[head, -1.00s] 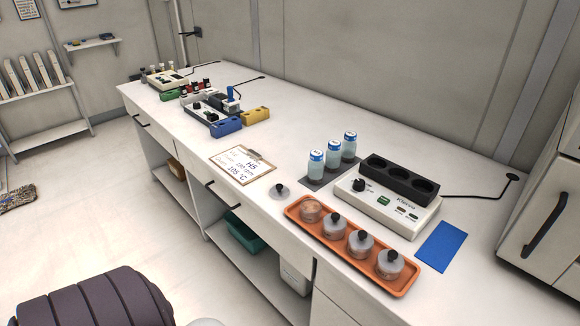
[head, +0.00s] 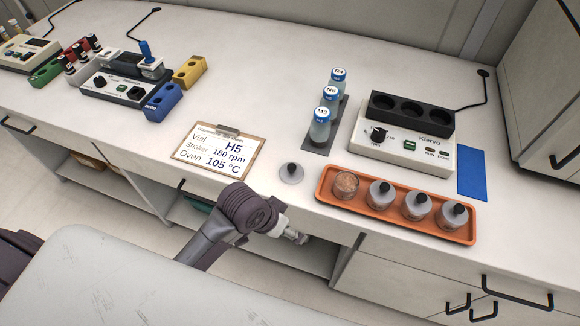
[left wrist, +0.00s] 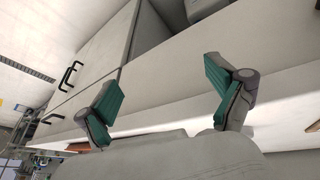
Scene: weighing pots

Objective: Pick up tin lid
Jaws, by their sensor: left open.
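The tin lid (head: 291,173), a small grey disc with a black knob, lies on the white counter just left of the orange tray (head: 398,221). In the tray stand one uncovered tin (head: 345,184) with brown contents and several tins with knobbed lids (head: 416,205). My left gripper (head: 296,238) is partly hidden by its arm and sits in front of the counter edge, below and apart from the loose lid. In the left wrist view its teal-padded fingers (left wrist: 160,87) are spread and empty, facing the cabinet front. My right gripper is not in view.
A clipboard (head: 220,151) lies left of the lid. Blue-capped vials (head: 320,125) stand behind on a dark mat (head: 322,143). A Klervo device (head: 400,150) and blue pad (head: 471,171) are behind the tray. The counter's front edge lies between gripper and lid.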

